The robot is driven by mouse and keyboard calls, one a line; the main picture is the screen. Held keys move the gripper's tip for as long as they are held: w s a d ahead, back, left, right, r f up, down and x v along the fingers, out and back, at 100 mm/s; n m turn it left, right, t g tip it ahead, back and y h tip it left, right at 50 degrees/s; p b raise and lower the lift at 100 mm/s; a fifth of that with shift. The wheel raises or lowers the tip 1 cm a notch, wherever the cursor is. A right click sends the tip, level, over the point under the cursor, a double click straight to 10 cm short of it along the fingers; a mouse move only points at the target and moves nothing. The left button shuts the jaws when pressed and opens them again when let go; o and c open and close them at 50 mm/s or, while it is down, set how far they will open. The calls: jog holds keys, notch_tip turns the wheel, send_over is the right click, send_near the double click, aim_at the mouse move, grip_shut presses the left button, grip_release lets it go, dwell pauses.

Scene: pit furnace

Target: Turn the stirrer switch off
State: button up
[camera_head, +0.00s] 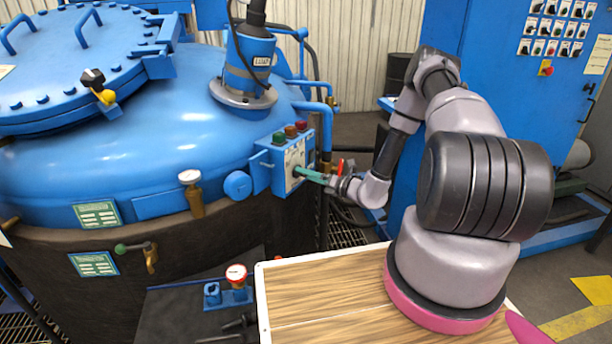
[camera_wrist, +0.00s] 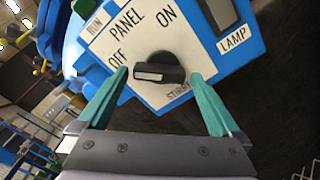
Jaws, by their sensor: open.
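The stirrer switch (camera_wrist: 160,68) is a black rotary knob on a white panel plate (camera_wrist: 190,45), marked OFF to its left and ON above it in the wrist view. Its grip bar lies nearly level there, with a pale face towards the OFF side. My gripper (camera_wrist: 159,75) is open, with a green finger on each side of the knob; I cannot tell whether either touches it. In the head view my gripper (camera_head: 299,171) reaches the front of the blue control box (camera_head: 263,172), and its fingers hide the knob.
The box is fixed to a large blue furnace vessel (camera_head: 150,150). Green, brown and red buttons (camera_head: 290,131) top the box. A red-handled valve (camera_head: 341,165) is close to my wrist. A wooden tabletop (camera_head: 325,300) lies below, and a blue cabinet (camera_head: 500,90) stands behind my arm.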

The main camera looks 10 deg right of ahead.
jog(key=v, duration=0.9)
jog(key=shift+s+d, duration=0.25)
jog(key=shift+r, duration=0.15)
jog(key=s+a+r+n+g, duration=0.2)
jog(key=s+r+n+g, duration=0.15)
jog(key=r+n, duration=0.35)
jog(key=s+a+r+n+g, duration=0.25)
jog(key=r+n+g, duration=0.25)
jog(key=r, duration=0.4)
jog(key=s+a+r+n+g, duration=0.2)
jog(key=a+r+n+g, duration=0.15)
jog(key=r+n, duration=0.4)
jog(key=s+d+r+n+t+h, duration=0.3)
jog(key=s+r+n+h, duration=0.2)
jog(key=s+r, duration=0.4)
jog(key=s+d+r+n+t+h, duration=0.2)
jog(key=s+r+n+h, duration=0.4)
jog(key=r, duration=0.6)
jog(key=s+n+t, duration=0.1)
jog(key=s, duration=0.1)
jog(key=shift+s+d+t, duration=0.3)
jog(key=shift+s+d, duration=0.05)
jog(key=shift+r, duration=0.15)
